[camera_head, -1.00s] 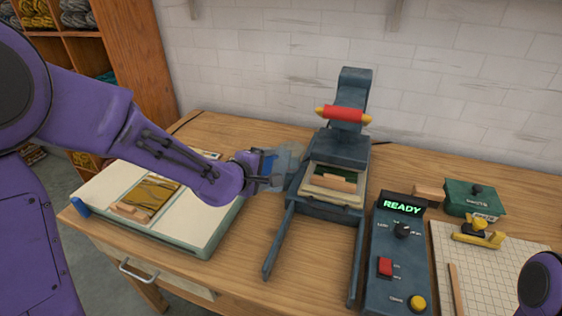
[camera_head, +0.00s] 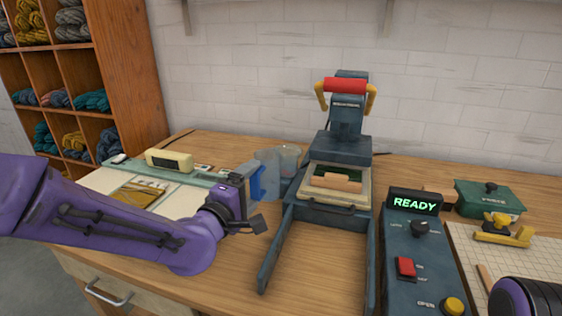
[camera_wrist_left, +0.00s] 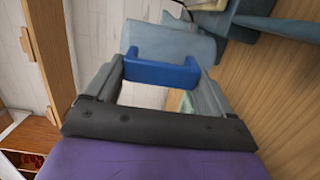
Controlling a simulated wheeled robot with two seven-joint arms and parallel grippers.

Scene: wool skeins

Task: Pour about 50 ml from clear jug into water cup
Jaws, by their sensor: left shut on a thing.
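My left gripper (camera_head: 252,184) is shut on the blue handle of the clear jug (camera_head: 270,172). The jug stands out to the right of the gripper, near the press, and looks close to upright. In the left wrist view the blue handle (camera_wrist_left: 162,72) lies between the two grey fingers, with the translucent grey jug wall (camera_wrist_left: 172,42) beyond it. A clear, cup-like vessel (camera_head: 290,156), likely the water cup, shows just behind and right of the jug, partly hidden by it. The water level cannot be made out. My right gripper is not visible; only a piece of my right arm shows at lower right.
A dark press (camera_head: 345,150) with a red handle stands right of the jug, its rails reaching forward. A control box reading READY (camera_head: 412,204), a green box (camera_head: 488,197) and a gridded mat (camera_head: 460,240) lie farther right. A pale board (camera_head: 100,180) lies left, behind my arm.

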